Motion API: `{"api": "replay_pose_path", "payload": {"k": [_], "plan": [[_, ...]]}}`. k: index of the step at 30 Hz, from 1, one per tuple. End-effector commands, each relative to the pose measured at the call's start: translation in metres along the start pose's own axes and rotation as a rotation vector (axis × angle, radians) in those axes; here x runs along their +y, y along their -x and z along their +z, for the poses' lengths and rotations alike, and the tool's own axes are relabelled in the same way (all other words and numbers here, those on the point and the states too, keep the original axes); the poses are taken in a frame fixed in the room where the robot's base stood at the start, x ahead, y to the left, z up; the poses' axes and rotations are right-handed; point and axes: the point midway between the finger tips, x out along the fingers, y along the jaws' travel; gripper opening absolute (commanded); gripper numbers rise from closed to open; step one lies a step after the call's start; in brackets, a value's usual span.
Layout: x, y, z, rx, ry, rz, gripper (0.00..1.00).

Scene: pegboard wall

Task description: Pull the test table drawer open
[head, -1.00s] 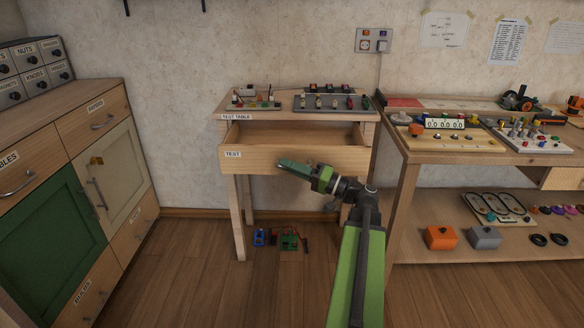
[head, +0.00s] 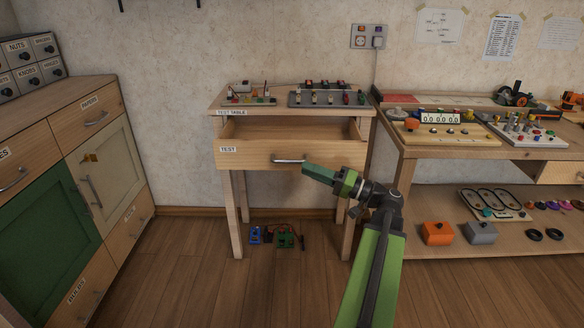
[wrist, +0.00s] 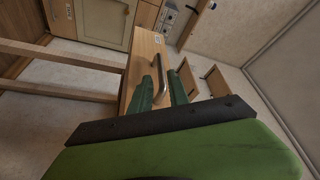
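The test table (head: 222,100) stands against the wall, and its wooden drawer (head: 250,158), labelled TEST, is pulled out with its inside showing. The drawer's metal bar handle (head: 288,160) is bare at its left and middle. My gripper (head: 305,170) is at the right end of the handle, in front of the drawer face. In the wrist view the two green fingers of my gripper (wrist: 160,83) stand apart, with the handle (wrist: 158,72) showing between and just beyond them. The fingers are not closed on it.
A cabinet (head: 110,150) with green and pale doors stands at left. A workbench (head: 400,165) with several devices stands at right. Small blue and green items (head: 285,238) lie on the floor under the table. The floor in front is clear.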

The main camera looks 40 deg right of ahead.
Motion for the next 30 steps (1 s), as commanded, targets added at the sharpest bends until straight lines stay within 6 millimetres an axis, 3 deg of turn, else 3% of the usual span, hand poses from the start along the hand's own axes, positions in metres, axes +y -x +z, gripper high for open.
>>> {"api": "replay_pose_path", "payload": {"k": [1, 6, 12, 30], "plan": [[0.003, 0.016, 0.001, 0.003, 0.001, 0.002, 0.22], [0.003, 0.061, 0.0, 0.002, 0.001, 0.001, 0.22], [0.001, 0.092, 0.0, 0.0, -0.001, -0.001, 0.22], [0.0, 0.098, 0.001, -0.002, -0.001, -0.002, 0.22]]}}
